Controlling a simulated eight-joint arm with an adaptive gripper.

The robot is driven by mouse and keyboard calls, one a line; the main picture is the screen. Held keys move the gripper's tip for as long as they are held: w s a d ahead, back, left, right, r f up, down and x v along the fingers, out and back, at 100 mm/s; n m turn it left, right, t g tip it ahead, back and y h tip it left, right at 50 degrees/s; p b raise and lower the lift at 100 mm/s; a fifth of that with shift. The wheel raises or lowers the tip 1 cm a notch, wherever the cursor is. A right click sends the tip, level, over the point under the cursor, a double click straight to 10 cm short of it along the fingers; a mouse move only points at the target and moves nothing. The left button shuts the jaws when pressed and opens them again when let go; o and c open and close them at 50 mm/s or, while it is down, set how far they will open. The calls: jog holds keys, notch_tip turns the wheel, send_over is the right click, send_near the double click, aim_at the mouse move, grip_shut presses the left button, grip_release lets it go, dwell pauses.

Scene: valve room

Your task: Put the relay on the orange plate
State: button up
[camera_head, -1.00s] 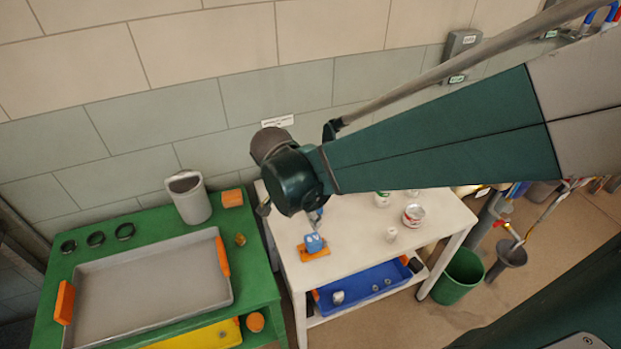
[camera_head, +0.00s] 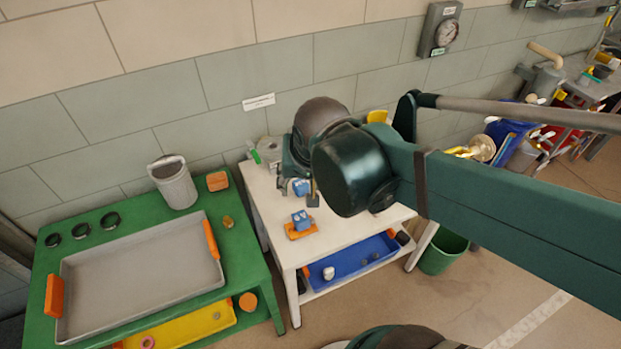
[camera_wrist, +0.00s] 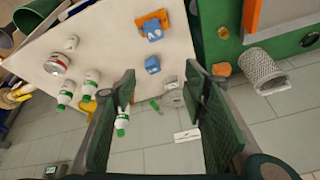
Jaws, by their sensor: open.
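The orange plate (camera_head: 302,233) lies on the white table and bears a blue block (camera_head: 301,219) with pale marks on top. A second blue block (camera_head: 300,187) sits farther back on the bare tabletop, partly hidden by my arm. I cannot tell for sure which block is the relay. In the wrist view, the plate (camera_wrist: 157,17) bears one block (camera_wrist: 151,30), and the other block (camera_wrist: 152,64) lies apart from it, seen between the fingers. My gripper (camera_wrist: 162,84) is open and empty; its fingers are mostly hidden in the head view (camera_head: 313,196).
Green-capped white bottles (camera_wrist: 67,92) and a red-and-white can (camera_wrist: 57,64) stand on the white table (camera_head: 262,214). Left is a green table (camera_head: 36,300) with a grey tray (camera_head: 140,276) and bin (camera_head: 174,184). A blue tray (camera_head: 345,272) sits on the lower shelf.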

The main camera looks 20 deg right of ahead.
jog(key=shift+s+d+r+n+t+y, duration=0.2)
jog(key=shift+s+r+n+t, duration=0.35)
jog(key=shift+s+r+n, duration=0.5)
jog(key=shift+s+d+r+n+t+y, duration=0.15)
jog(key=shift+s+r+n+t, duration=0.6)
jog(key=shift+n, duration=0.5)
jog(key=shift+w, duration=0.1)
